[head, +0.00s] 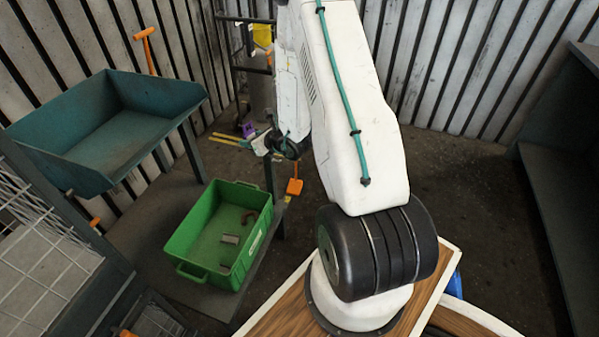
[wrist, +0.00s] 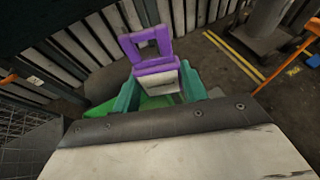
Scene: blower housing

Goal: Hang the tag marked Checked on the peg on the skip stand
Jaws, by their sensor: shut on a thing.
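My gripper (head: 264,143) is raised at the back, right of the skip. Its teal fingers are shut on a tag with a purple, square-looped top (wrist: 148,50) and a pale lower part; the purple also shows in the head view (head: 248,130). No writing is readable on it. The teal skip (head: 110,135) stands at the left on a dark stand (head: 190,150). An orange T-shaped piece (head: 145,36) rises behind the skip, and a small orange piece (head: 95,222) shows below its front corner. I cannot tell which, if either, is the peg. The tag is apart from the skip.
A green crate (head: 188,250) with a few small items sits on a low bench below the gripper. A wire mesh cage (head: 45,255) is at the near left. An orange-bladed tool (head: 295,187) is beyond the crate. Dark shelving (head: 560,190) stands right; floor between is clear.

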